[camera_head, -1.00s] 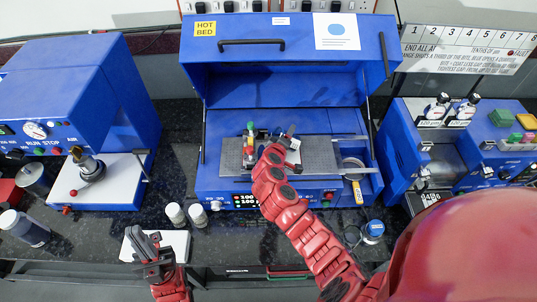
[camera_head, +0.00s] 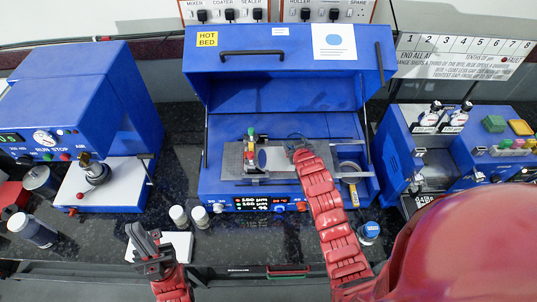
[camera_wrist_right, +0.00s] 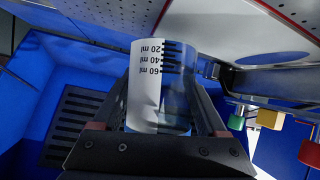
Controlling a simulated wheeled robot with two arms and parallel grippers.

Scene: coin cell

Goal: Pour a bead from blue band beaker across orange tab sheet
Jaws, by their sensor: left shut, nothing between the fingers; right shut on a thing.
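My right gripper (camera_head: 297,143) is over the right part of the hot bed's grey plate (camera_head: 322,158) in the head view. In the right wrist view its fingers are shut on a clear beaker (camera_wrist_right: 160,85) with 20, 40 and 60 ml marks and blue colour at its side and edge. The marks read upside down in that view; I cannot tell the beaker's tilt. No bead can be made out. A sheet with an orange tab cannot be told apart on the plate. My left gripper (camera_head: 147,250) is shut and empty at the front of the bench, by a white pad (camera_head: 178,245).
The blue hot bed lid (camera_head: 290,95) stands open behind the plate. A coater bar with green and red knobs (camera_head: 250,138) is at the plate's left. Two small jars (camera_head: 200,216) stand in front. A blue-topped jar (camera_head: 369,232) is at the right front.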

